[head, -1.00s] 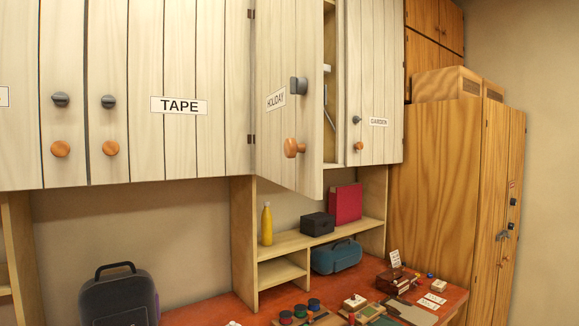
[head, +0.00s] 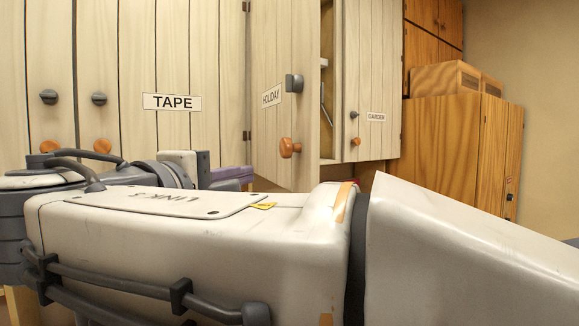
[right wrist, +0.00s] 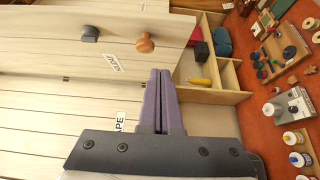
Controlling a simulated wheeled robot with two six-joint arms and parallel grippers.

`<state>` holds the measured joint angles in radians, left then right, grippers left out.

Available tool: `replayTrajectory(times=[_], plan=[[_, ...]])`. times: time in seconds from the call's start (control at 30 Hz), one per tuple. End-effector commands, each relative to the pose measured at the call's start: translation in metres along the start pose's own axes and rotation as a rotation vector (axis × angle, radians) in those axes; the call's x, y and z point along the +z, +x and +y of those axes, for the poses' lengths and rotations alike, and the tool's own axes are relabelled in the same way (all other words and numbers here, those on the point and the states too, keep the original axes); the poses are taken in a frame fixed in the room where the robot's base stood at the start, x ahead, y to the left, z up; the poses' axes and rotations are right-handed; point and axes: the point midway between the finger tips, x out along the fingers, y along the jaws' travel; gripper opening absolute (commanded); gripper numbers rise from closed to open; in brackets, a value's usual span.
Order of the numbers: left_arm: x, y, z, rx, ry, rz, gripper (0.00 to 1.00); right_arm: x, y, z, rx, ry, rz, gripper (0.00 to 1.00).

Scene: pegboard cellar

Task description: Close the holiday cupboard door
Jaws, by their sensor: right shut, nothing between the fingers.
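The holiday cupboard door (head: 285,130) is pale planked wood with a HOLIDAY label, a grey knob and an orange wooden knob (head: 290,147). It stands ajar, hinged at its left, with a gap showing shelf contents at its right edge. It also shows in the right wrist view (right wrist: 150,20), upper left. My right gripper (head: 232,175) is left of the door's lower part, partly hidden by my own arm. In the right wrist view its purple fingers (right wrist: 160,82) are together and empty, below the door's orange knob in the picture. My left gripper is not in view.
The TAPE cupboard (head: 172,60) is shut at left; the GARDEN door (head: 365,90) is at right. Below, in the right wrist view, are an open shelf (right wrist: 225,92) with a yellow bottle (right wrist: 199,81), and a red worktop (right wrist: 255,120) crowded with small items.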

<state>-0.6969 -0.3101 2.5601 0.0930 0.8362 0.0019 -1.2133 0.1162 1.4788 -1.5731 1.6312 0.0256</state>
Motion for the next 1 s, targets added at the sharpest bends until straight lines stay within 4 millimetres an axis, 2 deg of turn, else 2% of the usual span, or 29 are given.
replayTrajectory(times=[0.5,0.73,1.0], plan=[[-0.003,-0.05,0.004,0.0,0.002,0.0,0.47,0.006,0.101,0.004,-0.003,-0.004,-0.006,0.0],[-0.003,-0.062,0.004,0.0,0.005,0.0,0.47,0.026,0.119,0.001,-0.003,-0.003,-0.003,0.0],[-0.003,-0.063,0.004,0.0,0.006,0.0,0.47,0.03,0.123,-0.002,-0.005,-0.001,0.0,0.0]])
